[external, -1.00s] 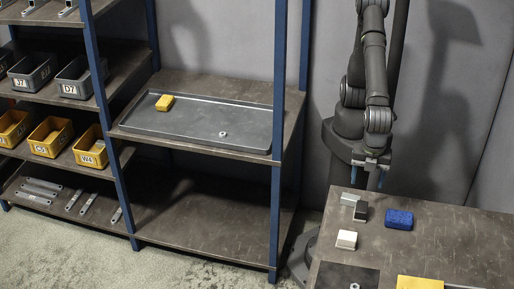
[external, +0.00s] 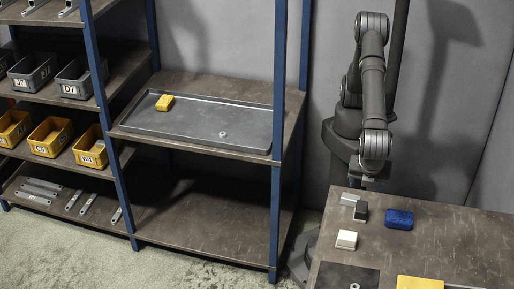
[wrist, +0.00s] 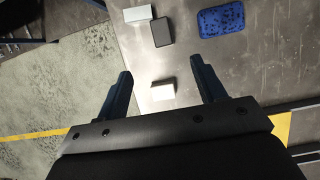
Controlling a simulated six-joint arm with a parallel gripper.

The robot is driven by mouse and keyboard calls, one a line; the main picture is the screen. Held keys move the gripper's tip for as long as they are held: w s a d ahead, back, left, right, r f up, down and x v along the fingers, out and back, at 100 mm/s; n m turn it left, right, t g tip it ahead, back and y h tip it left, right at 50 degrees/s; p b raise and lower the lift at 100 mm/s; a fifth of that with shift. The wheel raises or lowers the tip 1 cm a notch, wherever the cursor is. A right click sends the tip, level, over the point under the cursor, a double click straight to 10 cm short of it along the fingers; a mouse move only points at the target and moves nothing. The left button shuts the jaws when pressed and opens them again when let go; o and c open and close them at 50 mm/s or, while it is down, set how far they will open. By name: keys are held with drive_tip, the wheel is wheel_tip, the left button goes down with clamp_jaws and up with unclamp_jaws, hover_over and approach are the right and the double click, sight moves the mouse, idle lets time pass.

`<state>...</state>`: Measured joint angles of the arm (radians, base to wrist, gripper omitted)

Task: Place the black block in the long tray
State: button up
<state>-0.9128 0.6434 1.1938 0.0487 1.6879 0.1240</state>
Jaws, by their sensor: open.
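The black block (external: 361,211) stands on the table at the right, close to a pale grey block (external: 350,199). In the wrist view the black block (wrist: 162,32) lies ahead of my gripper, beyond the fingertips. My gripper (wrist: 164,82) is open and empty, its two dark fingers spread apart. In the external view it hangs above the table's back edge, its fingers mostly hidden. The long tray (external: 190,125) is a grey metal tray on the shelf, holding a yellow block (external: 165,102) and a small metal nut (external: 222,134).
A white block (external: 347,239) and a blue speckled sponge (external: 399,219) are near the black block. A yellow sheet (external: 420,283) lies at the table's front. A blue shelf post (external: 277,150) stands at the tray's right end.

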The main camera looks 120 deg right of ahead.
hover_over(362, 207)
drive_tip(key=w+a, duration=0.1)
drive_tip(key=w, duration=0.1)
drive_tip(key=f, duration=1)
drive_tip(key=shift+s+a, duration=0.1)
drive_tip(key=shift+s, duration=0.15)
drive_tip(key=x, duration=0.6)
drive_tip(key=shift+a+f, duration=0.1)
drive_tip(key=shift+f, duration=0.2)
drive_tip(key=c, duration=1.2)
drive_tip(key=shift+o, duration=0.2)
drive_tip(key=shift+r, duration=0.15)
